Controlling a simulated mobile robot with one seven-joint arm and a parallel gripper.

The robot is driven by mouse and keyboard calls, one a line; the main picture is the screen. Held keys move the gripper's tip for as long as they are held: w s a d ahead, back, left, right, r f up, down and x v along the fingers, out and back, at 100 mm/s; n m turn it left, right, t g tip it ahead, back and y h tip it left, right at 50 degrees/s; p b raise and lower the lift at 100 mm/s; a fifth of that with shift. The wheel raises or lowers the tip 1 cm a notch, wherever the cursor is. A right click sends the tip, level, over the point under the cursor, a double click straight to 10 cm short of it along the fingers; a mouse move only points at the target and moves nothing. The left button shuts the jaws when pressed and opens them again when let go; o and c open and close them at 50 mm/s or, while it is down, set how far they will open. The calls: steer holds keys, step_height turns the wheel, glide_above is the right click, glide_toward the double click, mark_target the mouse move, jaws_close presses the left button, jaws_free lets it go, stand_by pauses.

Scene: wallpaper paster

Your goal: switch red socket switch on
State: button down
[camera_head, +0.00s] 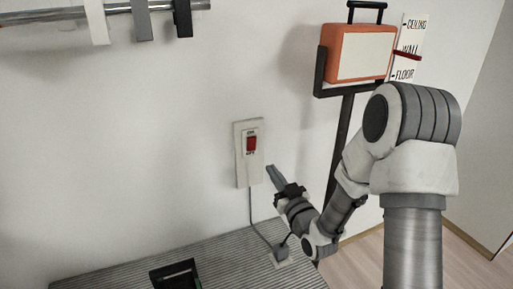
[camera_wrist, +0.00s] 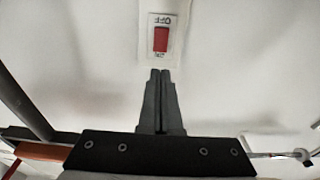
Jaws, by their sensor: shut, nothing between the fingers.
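The red switch (camera_head: 252,144) sits in a white socket plate (camera_head: 243,176) on the wall, with small dark labels above and below it. In the wrist view the red switch (camera_wrist: 160,39) is just beyond my fingertips, and the plate looks upside down, with OFF on the far side of the switch. Which way the rocker is pressed is too small to tell. My gripper (camera_head: 270,168) is shut and empty, pointing up at the wall, right of and below the switch. In the wrist view its closed fingers (camera_wrist: 160,72) line up with the switch, apparently without touching it.
A cable (camera_head: 251,212) runs from the plate to a ribbed grey surface (camera_head: 228,262). A black object (camera_head: 176,276) lies there. An orange box (camera_head: 361,51) on a dark stand and a CEILING/WALL/FLOOR sign (camera_head: 409,38) are right. A rail (camera_head: 50,15) is upper left.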

mark_target(252, 140)
steer(key=b+x, duration=0.1)
steer(key=x, duration=1.1)
steer(key=shift+w+b, duration=0.1)
steer(key=shift+b, duration=0.25)
steer(key=shift+w+a+r, duration=0.1)
steer(key=shift+r, duration=0.05)
steer(key=shift+w+r+p, duration=0.1)
steer(key=shift+r+p, duration=0.1)
steer(key=shift+p, duration=0.2)
steer(key=shift+f, duration=0.2)
